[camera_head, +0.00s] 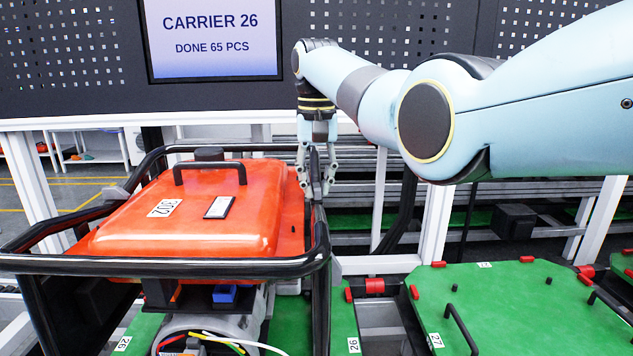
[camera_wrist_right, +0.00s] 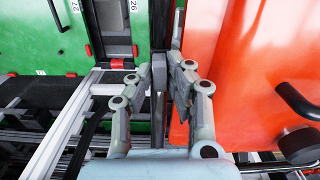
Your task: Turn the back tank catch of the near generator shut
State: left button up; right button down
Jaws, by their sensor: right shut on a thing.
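The near generator has an orange tank (camera_head: 190,215) marked 302 inside a black tube frame (camera_head: 322,250). My right gripper (camera_head: 317,190) points down at the tank's right edge, beside the frame rail. In the right wrist view my right gripper (camera_wrist_right: 158,82) has its fingers on either side of a small dark grey upright piece, the back tank catch (camera_wrist_right: 158,70), and is shut on it. The fingers hide much of the catch in the head view, so its turn angle is unclear. The orange tank (camera_wrist_right: 235,75) lies just right of the fingers there. My left gripper is out of view.
A black handle (camera_head: 210,172) and cap stand on the tank. A blue part (camera_head: 224,294) sits below its front edge, above loose wires. A green pallet (camera_head: 520,305) with red corners and handles lies at right. A screen (camera_head: 213,38) hangs behind.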

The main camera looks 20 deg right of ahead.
jog(key=n, duration=0.3)
jog(key=shift+n, duration=0.4)
jog(key=n, duration=0.4)
jog(key=shift+n, duration=0.3)
jog(key=n, duration=0.4)
jog(key=shift+n, duration=2.4)
jog(key=c, duration=1.3)
grip_release()
jog(key=shift+r, duration=0.1)
